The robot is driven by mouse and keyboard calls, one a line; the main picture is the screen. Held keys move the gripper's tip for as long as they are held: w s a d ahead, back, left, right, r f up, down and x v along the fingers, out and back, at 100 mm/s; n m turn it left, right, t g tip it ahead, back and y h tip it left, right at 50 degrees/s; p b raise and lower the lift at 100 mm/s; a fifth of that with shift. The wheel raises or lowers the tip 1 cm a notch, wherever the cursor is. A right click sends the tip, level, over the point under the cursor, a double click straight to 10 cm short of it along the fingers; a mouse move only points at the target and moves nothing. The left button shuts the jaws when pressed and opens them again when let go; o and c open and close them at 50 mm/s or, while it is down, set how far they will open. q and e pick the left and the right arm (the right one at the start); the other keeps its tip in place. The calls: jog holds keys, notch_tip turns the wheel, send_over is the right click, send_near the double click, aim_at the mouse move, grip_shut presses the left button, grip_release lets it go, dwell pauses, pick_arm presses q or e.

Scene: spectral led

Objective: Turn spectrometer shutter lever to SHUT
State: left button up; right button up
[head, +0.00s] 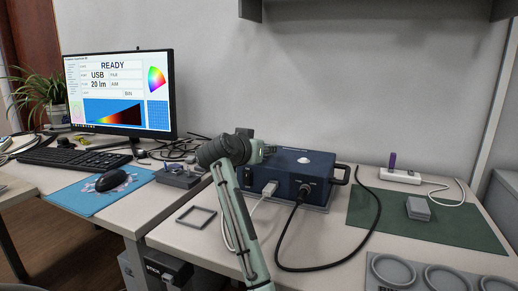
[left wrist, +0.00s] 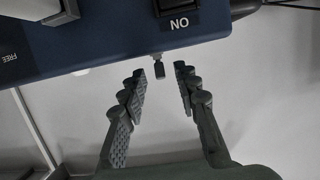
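Grey and black cables (head: 292,235) run from the box front across the table. A grey square frame (head: 196,217) lies front left. A green mat (head: 425,222) with a grey block (head: 418,208) is at right. The monitor (head: 118,95) reads READY.

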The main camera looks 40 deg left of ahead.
pick_arm(q)
jog(key=v, duration=1.1)
jog(key=shift+s, duration=0.4)
jog(key=shift+d, duration=0.15)
